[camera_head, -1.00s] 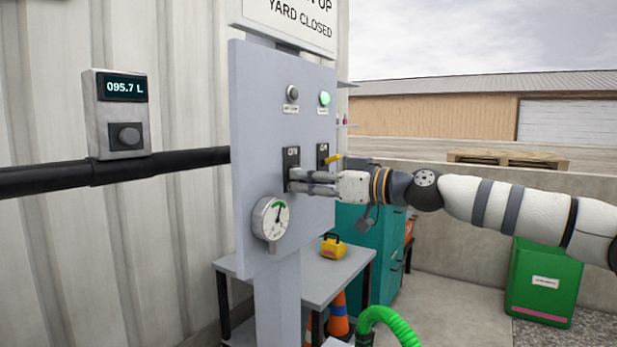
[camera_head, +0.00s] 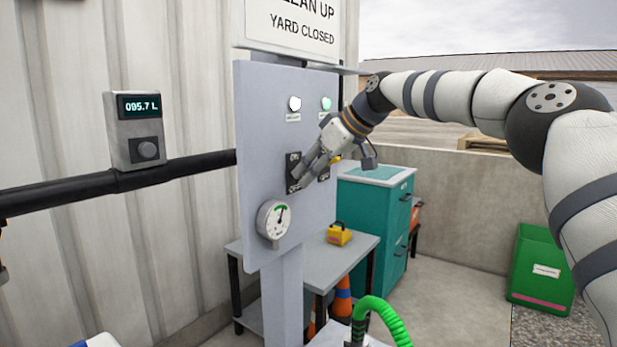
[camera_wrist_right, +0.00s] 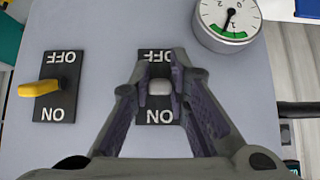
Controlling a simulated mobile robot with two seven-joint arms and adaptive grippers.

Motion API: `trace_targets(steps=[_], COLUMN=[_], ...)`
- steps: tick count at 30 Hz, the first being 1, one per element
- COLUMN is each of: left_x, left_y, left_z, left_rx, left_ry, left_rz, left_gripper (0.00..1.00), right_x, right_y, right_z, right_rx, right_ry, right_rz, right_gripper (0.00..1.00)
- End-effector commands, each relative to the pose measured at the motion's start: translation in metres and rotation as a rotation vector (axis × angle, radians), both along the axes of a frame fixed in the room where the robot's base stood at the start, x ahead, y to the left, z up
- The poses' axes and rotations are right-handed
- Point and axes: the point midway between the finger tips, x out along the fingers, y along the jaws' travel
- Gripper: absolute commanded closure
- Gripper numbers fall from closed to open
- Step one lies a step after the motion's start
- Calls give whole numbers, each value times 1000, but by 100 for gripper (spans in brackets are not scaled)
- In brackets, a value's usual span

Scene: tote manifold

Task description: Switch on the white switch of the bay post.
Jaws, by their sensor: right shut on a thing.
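The bay post (camera_head: 285,235) is a grey panel on a column, left of centre in the head view. The white switch (camera_wrist_right: 160,87) is a light lever on a black ON/OFF plate; my right gripper (camera_wrist_right: 160,82) is shut on it, one finger on each side. In the head view the right gripper (camera_head: 305,178) reaches the plate from the upper right, tilted down, and its fingers hide the lever. The left lamp (camera_head: 295,103) glows white and the right lamp (camera_head: 326,103) green. A sliver at the left edge looks like my left gripper (camera_head: 3,272); its fingers cannot be made out.
A yellow switch (camera_wrist_right: 40,88) sits beside the white one. A dial gauge (camera_head: 273,220) is on the panel below the switches. A grey table (camera_head: 335,265) and teal cabinet (camera_head: 375,215) stand behind the post. A black pipe (camera_head: 70,190) runs along the wall.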

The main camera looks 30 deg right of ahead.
Motion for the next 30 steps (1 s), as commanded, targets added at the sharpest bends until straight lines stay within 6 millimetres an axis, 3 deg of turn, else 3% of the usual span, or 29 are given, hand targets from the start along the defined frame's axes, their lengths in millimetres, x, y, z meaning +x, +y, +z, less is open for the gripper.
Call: trace_targets(steps=[9,25,26,27,28,30], left_x=[-11,-11,-11,-11,-11,-11], left_y=[0,0,0,0,0,0], left_z=[-10,-11,-11,-11,-11,-11], left_rx=[0,0,0,0,0,0], left_ry=[39,42,42,42,42,42], left_rz=[0,0,0,0,0,0], left_gripper=[5,5,5,5,5,5], right_x=[2,1,1,1,1,1], right_y=[0,0,0,0,0,0], right_z=[1,3,3,3,3,3], right_rx=[-40,-48,-48,-48,-48,-48], right_ry=[98,118,118,117,117,117], right_rz=[-1,1,1,1,1,1], right_gripper=[100,100,79,70,63,63])
